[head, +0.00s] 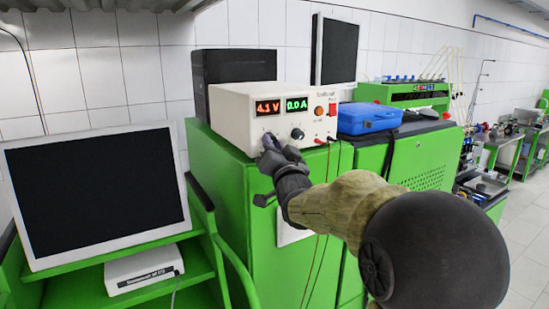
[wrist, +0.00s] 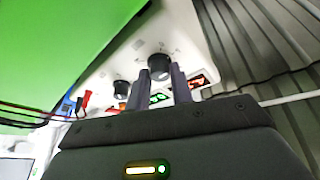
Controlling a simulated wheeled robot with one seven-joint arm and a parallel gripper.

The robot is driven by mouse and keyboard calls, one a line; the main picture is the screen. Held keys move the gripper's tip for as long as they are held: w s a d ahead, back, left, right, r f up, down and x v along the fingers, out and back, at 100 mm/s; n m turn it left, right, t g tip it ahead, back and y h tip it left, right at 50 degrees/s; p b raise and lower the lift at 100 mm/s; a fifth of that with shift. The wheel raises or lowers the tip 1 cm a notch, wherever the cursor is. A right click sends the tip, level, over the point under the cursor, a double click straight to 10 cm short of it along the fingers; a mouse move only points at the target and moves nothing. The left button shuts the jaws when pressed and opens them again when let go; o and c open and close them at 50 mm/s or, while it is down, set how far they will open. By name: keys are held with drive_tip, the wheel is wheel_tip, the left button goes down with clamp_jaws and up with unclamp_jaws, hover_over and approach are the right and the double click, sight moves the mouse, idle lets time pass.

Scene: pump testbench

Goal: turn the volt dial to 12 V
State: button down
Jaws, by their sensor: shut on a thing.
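The cream power supply (head: 233,115) stands on a green cabinet. Its red volt display (head: 268,106) reads 4.1 V and its green amp display (head: 297,104) reads 0.0 A. My gripper (head: 270,147) reaches the lower left of the front panel and mostly hides the volt dial there. In the wrist view the black volt dial (wrist: 159,63) sits between the tips of my two fingers, and my gripper (wrist: 164,76) is shut on it. The second black dial (head: 297,134), under the amp display, is free and stands beside my gripper.
Red and black leads (head: 330,143) plug into the panel's lower right and hang down the green cabinet (head: 235,190). A red switch (head: 332,110) and an orange button (head: 319,111) sit at the panel's right. A blue case (head: 368,118) lies to the right and a monitor (head: 97,190) stands at left.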

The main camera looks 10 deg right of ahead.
drive_tip(key=shift+a+r+m+g+h, duration=0.1)
drive_tip(key=shift+r+m+g+h, duration=0.45)
drive_tip(key=shift+m, duration=1.9)
drive_tip(key=shift+f+m+g+h, duration=0.2)
drive_tip(key=shift+m+g, duration=0.85)
drive_tip(key=shift+m, duration=1.35)
drive_tip(key=shift+a+r+m+g+h, duration=0.1)
drive_tip(key=shift+r+m+g+h, duration=0.45)
drive_tip(key=shift+m, duration=1.9)
drive_tip(key=shift+f+g, duration=0.25)
drive_tip(key=shift+f, duration=0.1)
drive_tip(key=shift+d, duration=0.1)
drive_tip(key=c, duration=1.2)
unclamp_jaws()
drive_tip(key=shift+c, duration=0.2)
drive_tip(key=shift+s, duration=0.15)
